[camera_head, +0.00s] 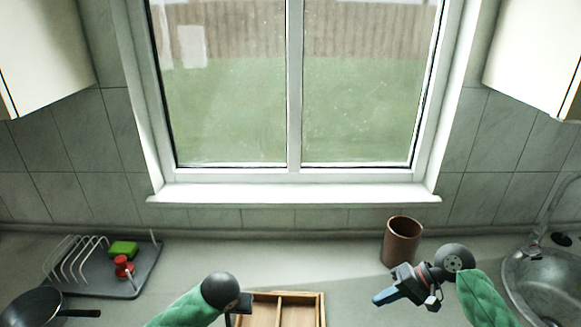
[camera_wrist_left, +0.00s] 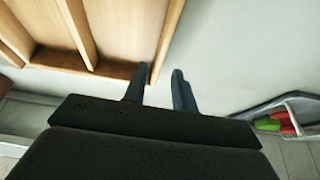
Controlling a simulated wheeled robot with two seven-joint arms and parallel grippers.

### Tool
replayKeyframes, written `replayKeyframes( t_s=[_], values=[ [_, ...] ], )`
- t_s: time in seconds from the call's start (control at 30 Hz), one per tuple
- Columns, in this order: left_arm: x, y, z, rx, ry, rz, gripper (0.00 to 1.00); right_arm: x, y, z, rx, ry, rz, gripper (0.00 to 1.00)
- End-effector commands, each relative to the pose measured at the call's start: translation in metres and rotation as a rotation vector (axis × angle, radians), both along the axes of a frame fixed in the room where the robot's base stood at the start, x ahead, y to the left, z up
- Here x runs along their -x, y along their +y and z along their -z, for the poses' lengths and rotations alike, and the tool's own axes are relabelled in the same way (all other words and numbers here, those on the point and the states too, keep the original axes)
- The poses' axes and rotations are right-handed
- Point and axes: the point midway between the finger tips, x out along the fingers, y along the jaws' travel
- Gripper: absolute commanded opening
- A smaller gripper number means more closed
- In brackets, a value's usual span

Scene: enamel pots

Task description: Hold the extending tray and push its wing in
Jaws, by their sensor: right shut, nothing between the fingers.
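The wooden extending tray (camera_head: 321,308) lies on the counter at the bottom centre of the head view, cut off by the frame edge. A divider runs along it, and I cannot tell how far its wing is out. The tray (camera_wrist_left: 120,68) fills the upper left of the left wrist view. My left gripper (camera_wrist_left: 160,88) is open at the tray's edge, one finger on each side of the outer wall's end, with a gap beside the wall. In the head view its fingers are hidden. My right gripper (camera_head: 382,298) is shut and empty, right of the tray and apart from it.
A brown cup (camera_head: 402,241) stands behind my right gripper. A sink (camera_head: 545,280) is at the far right. A drying rack (camera_head: 100,270) with a green sponge (camera_head: 123,248) and a red item (camera_head: 123,267), and a dark pan (camera_head: 38,308), are at left. Counter between tray and cup is clear.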

Motion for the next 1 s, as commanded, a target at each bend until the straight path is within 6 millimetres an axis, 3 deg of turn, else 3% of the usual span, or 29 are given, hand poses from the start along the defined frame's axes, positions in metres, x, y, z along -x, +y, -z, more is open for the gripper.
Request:
replayKeyframes(
  t_s=[0.2,0.47,0.6,1.0],
  values=[
    [0.0,0.0,-0.018,0.0,0.001,0.0,0.27,0.0,0.0,-0.02,0.0,0.0,0.0,0.0],
    [0.0,0.0,-0.017,0.0,0.001,0.0,0.27,0.0,0.0,-0.019,0.0,0.0,0.0,0.0],
    [0.0,0.0,-0.017,0.0,0.001,0.0,0.53,0.0,0.0,-0.019,0.0,0.0,0.0,0.0],
    [0.002,0.0,-0.022,0.0,0.0,-0.001,0.53,0.0,0.0,-0.019,0.0,0.0,0.0,0.0]
  ],
)
